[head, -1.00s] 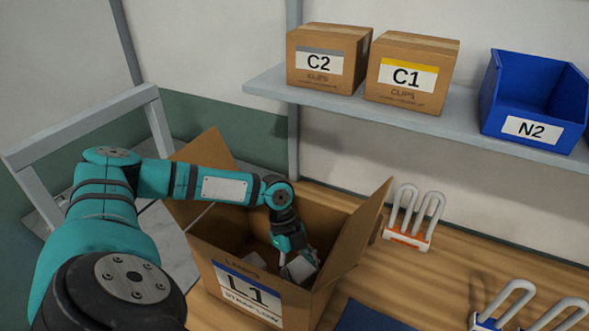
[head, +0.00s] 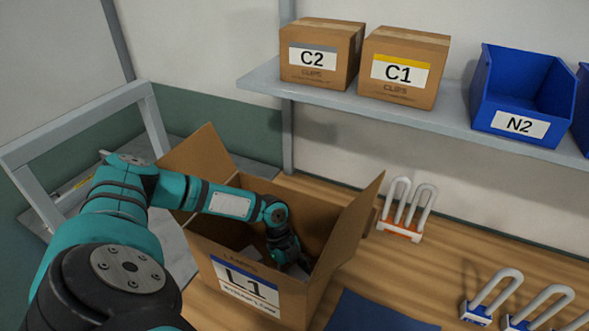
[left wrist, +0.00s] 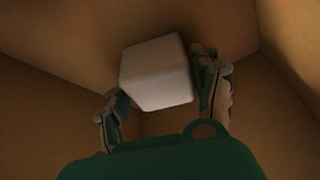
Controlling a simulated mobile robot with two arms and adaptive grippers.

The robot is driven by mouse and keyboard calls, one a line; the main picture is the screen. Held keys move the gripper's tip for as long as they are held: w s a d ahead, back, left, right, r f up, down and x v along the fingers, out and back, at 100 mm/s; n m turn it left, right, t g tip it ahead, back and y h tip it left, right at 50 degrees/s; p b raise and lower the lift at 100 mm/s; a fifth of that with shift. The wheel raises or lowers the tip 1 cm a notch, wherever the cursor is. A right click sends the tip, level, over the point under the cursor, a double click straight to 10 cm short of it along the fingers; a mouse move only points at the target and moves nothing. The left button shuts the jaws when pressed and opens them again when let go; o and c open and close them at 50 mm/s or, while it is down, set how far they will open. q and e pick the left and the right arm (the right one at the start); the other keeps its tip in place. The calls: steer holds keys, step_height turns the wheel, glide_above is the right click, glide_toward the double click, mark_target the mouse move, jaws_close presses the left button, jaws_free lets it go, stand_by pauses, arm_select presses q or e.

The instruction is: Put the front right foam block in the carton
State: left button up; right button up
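The open carton (head: 305,300), labelled L1, stands on the table with its flaps up. My left gripper (head: 290,266) reaches down inside it, and its fingertips are mostly hidden by the carton's front wall in the head view. In the left wrist view, a white foam block (left wrist: 158,78) lies between the two fingers of my left gripper (left wrist: 165,92), which look closed on its sides. Brown carton walls surround the block there. I cannot tell whether the block touches the carton floor. My right gripper is not in view.
A lamp with white tubes and an orange base (head: 402,225) stands right of the carton. Lamps with blue bases (head: 475,312) and a dark blue mat (head: 375,314) are at front right. The shelf (head: 420,120) behind holds cartons C2 (head: 318,62) and C1 (head: 402,75) and bin N2 (head: 518,100).

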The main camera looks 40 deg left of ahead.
arm_select(q)
steer(key=shift+o, duration=1.1)
steer(key=shift+r, duration=0.25)
steer(key=p+v, duration=0.7)
steer(key=v, duration=0.4)
steer(key=shift+a+r, duration=0.15)
steer(key=shift+r, duration=0.2)
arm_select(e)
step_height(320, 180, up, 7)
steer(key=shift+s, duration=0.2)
